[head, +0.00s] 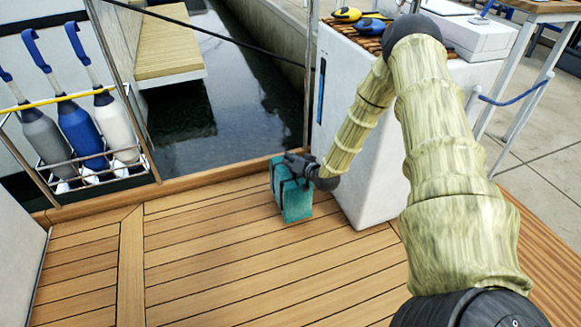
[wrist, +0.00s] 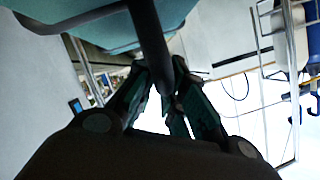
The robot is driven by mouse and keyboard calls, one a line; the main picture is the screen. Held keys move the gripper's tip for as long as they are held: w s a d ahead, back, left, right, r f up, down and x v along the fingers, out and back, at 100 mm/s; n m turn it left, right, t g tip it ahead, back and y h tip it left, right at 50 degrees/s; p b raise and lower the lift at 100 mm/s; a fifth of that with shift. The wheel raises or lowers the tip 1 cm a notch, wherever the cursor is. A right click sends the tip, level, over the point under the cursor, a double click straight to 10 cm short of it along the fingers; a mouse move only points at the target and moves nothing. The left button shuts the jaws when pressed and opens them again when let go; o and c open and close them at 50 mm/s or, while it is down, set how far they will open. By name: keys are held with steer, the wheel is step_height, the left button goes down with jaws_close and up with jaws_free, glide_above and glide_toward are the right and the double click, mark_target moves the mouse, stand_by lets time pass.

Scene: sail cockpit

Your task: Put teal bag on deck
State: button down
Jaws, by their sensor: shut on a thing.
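The teal bag (head: 292,200) with dark straps is upright over the wooden deck (head: 215,255), beside the white console. My gripper (head: 299,165) is at the top of the bag, shut on it. In the wrist view, my gripper's fingers (wrist: 170,90) close around a dark strap or handle, and the teal side of the bag (wrist: 85,36) fills the upper left. I cannot tell whether the bag's bottom touches the deck or hangs just above it.
The white console (head: 358,150) stands right of the bag, with yellow and blue tools (head: 347,14) on its slatted top. A rack of grey, blue and white fenders (head: 82,130) is at the left. Water (head: 240,90) lies beyond the deck edge. The middle and left deck is clear.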

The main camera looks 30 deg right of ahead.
steer(key=shift+w+d, duration=0.3)
steer(key=shift+w, duration=0.2)
steer(key=shift+f+b, duration=1.45)
steer(key=shift+f, duration=0.4)
steer(key=shift+r, duration=0.1)
steer(key=c, duration=1.5)
jaws_free()
